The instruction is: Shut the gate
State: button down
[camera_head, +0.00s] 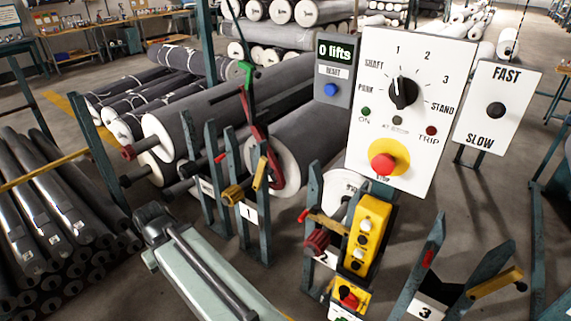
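No part is plainly marked as a gate. Stand 1 (249,213) has teal uprights with a yellow-handled piece (233,195) and a yellow upright bar (261,174). Stand 3 (424,309), at the lower right, has a slanted bar with a yellow end (497,283) sticking out to the right. I cannot tell which of these is the gate, or whether it is open. I do not make out my gripper in this view.
A white dial panel (425,110) with a red button (382,164) stands centre right, beside a FAST/SLOW panel (498,107). A yellow button box (366,235) is below. Grey rolls (190,122) fill the left and middle. Open floor (475,215) shows at right.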

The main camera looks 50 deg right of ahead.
aim_at(262, 167)
jog(key=z, duration=0.35)
jog(key=i, duration=1)
jog(key=u, duration=0.05)
